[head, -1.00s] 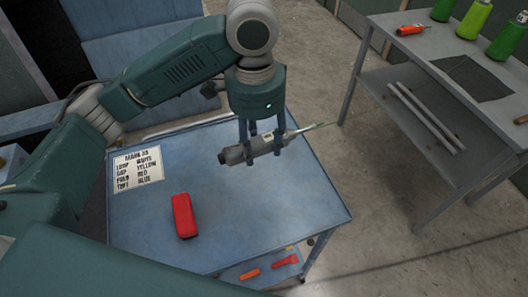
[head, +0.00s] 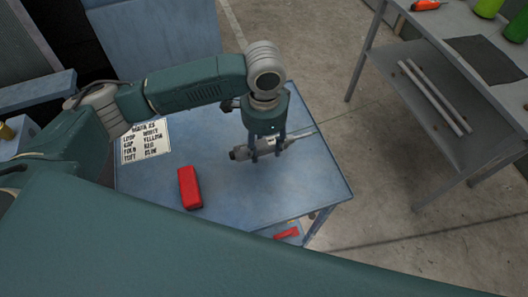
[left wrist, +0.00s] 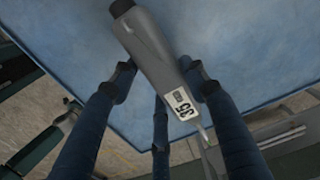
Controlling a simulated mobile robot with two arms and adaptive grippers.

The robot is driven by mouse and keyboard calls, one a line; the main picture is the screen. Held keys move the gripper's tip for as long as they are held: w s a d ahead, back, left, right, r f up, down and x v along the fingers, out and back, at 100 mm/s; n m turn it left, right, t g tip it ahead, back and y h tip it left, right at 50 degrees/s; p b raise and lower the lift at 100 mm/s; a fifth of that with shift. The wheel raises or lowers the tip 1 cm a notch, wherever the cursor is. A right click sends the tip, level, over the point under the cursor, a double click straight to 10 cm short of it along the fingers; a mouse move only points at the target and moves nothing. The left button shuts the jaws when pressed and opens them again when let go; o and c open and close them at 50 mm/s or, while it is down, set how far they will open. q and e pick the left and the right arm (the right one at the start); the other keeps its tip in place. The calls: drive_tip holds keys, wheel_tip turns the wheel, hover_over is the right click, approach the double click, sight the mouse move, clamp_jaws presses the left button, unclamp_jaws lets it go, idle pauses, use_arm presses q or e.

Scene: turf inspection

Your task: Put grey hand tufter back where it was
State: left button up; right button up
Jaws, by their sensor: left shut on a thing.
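The grey hand tufter (head: 242,153) is in my left gripper (head: 266,150) over the right part of the blue table (head: 235,190). The fingers close around its body, and it lies roughly level, its thin tip pointing right. In the left wrist view the tufter (left wrist: 150,48) shows a white label with "35" between the fingers (left wrist: 160,95), its dark end over the blue tabletop. I cannot tell whether it touches the table. My right gripper is not in view.
A red object (head: 189,188) and a printed sheet (head: 146,142) lie on the blue table. A grey shelf bench (head: 440,40) stands to the right, with a dark mat, green bottles and an orange-handled tool on top and two rods on its lower shelf. Concrete floor lies between.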

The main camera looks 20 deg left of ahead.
sight(264, 155)
use_arm(q)
drive_tip(key=shift+f, duration=2.1)
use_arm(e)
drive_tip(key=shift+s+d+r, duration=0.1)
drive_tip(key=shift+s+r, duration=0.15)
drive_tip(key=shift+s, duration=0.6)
use_arm(q)
drive_tip(key=shift+p, duration=0.3)
drive_tip(key=o, duration=1.4)
drive_tip(key=shift+f, duration=0.1)
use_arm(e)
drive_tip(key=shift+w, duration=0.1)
use_arm(q)
drive_tip(key=shift+r, duration=0.25)
wheel_tip(264, 155, up, 11)
drive_tip(key=shift+d+f+b, duration=0.1)
drive_tip(key=shift+f+b, duration=0.1)
drive_tip(key=shift+b, duration=0.95)
drive_tip(key=shift+r, duration=0.55)
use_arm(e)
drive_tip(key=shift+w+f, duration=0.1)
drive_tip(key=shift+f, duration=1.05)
